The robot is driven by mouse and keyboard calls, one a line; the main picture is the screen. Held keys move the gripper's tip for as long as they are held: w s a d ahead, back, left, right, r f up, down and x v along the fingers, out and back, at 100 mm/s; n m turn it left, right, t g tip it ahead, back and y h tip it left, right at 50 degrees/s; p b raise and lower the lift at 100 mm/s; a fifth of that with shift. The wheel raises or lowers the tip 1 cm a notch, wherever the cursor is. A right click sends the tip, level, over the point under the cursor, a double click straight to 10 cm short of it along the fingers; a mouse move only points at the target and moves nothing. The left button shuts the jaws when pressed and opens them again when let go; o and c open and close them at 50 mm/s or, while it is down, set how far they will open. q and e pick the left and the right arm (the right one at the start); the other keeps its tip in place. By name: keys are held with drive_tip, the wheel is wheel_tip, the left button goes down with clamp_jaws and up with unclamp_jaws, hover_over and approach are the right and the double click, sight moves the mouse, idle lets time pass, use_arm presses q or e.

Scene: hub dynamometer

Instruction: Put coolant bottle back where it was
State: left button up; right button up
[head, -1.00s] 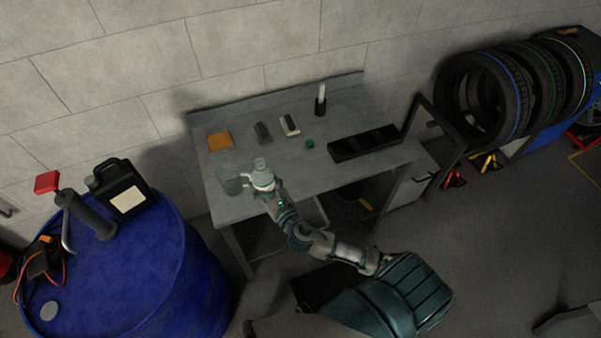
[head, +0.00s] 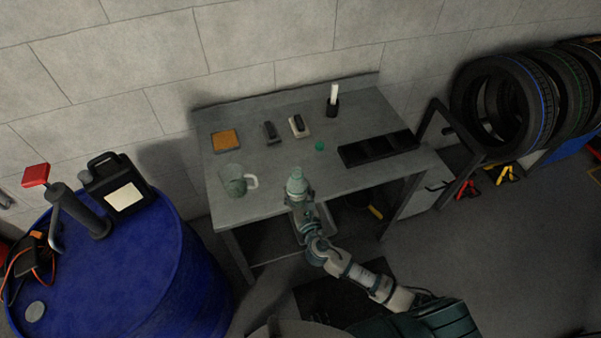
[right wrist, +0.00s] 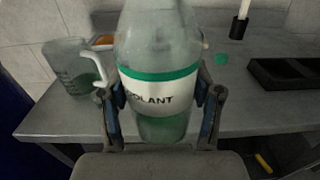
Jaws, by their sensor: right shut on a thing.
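The coolant bottle (head: 297,184) is clear, with green liquid low inside and a white label with a green band. My right gripper (right wrist: 160,108) is shut on it, one finger on each side. The bottle is roughly upright at the table's front edge in the head view; I cannot tell whether its base is above the top. A clear measuring jug (head: 235,182) with a white handle stands on the table to the left, apart from the bottle. A small green cap (head: 320,146) lies on the table behind and right of the bottle. My left gripper is not in view.
The grey table (head: 270,165) also holds an orange pad (head: 226,140), two small dark-topped blocks, a pen cup (head: 333,103) and a black divided tray (head: 378,147). A blue drum (head: 130,270) stands left. The table's middle is clear.

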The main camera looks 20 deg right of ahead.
drive_tip(key=w+d+f+b, duration=0.1)
drive_tip(key=w, duration=0.4)
drive_tip(key=w+d+f+b, duration=0.1)
drive_tip(key=w+d+f, duration=0.1)
drive_tip(key=w, duration=0.2)
drive_tip(key=w+d+f+b, duration=0.1)
drive_tip(key=w+f, duration=0.1)
drive_tip(key=w, duration=0.3)
drive_tip(key=shift+w+d, duration=0.35)
drive_tip(key=shift+d, duration=0.05)
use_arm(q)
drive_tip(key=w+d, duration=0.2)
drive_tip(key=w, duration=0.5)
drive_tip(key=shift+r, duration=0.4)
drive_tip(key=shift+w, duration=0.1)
use_arm(e)
drive_tip(key=shift+f, duration=0.2)
drive_tip(key=o, duration=1.2)
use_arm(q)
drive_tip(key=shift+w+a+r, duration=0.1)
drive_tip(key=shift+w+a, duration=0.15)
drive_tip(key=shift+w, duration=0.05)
